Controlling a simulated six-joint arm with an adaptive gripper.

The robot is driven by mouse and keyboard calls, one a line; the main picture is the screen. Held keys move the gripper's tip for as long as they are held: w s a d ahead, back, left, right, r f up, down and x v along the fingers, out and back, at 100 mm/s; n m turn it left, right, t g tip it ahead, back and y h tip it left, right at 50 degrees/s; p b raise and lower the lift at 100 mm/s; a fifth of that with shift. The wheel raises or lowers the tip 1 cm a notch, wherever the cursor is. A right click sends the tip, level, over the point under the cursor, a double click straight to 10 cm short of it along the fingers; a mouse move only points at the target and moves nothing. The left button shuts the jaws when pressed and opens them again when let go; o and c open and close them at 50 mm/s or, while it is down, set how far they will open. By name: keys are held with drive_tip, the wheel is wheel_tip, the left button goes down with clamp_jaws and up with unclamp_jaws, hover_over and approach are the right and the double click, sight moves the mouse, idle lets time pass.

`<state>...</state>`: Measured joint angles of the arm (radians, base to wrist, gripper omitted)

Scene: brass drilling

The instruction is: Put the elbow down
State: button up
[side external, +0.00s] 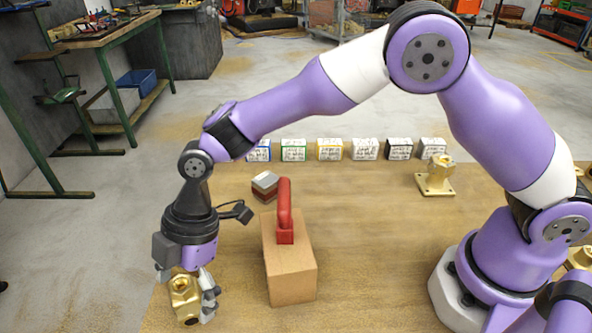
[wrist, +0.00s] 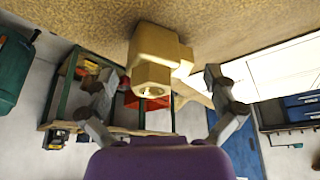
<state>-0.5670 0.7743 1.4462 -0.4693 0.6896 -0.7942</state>
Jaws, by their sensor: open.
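The brass elbow (side external: 184,298) is at the near left edge of the wooden table (side external: 370,270) in the side view. My gripper (side external: 188,287) points down over it, with the fingers spread on either side. In the wrist view the elbow (wrist: 155,52) sits against the tan table surface, its round opening facing my wrist. My gripper (wrist: 160,80) is open there, with visible gaps between both fingers and the elbow. The elbow's underside is hidden, so its contact with the table cannot be fully seen.
A wooden block with a red handle (side external: 290,270) stands just right of my gripper. A small grey and brown block (side external: 265,188) lies behind it. Several labelled boxes (side external: 329,150) line the back edge. A flanged brass fitting (side external: 436,180) stands at back right. The middle right is clear.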

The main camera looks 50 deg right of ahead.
drive_tip(key=d+r+m+t, duration=0.1)
drive_tip(key=d+r+m, duration=0.1)
drive_tip(key=d+r, duration=0.4)
drive_tip(key=d+r+m+t, duration=0.15)
drive_tip(key=d+r, duration=0.25)
drive_tip(key=r, duration=0.5)
drive_tip(key=s+d+m+t+h, duration=0.2)
drive_tip(key=s+d+m, duration=0.3)
drive_tip(key=d+m, duration=0.3)
drive_tip(key=s+d+m+t+h, duration=0.1)
drive_tip(key=s+d+m+h, duration=0.1)
drive_tip(key=s+d+m, duration=0.3)
drive_tip(key=d+m, duration=0.3)
drive_tip(key=d, duration=0.4)
drive_tip(key=shift+s+d+r+t+h, duration=0.15)
drive_tip(key=shift+r+t+h, duration=0.05)
drive_tip(key=shift+t+h, duration=0.15)
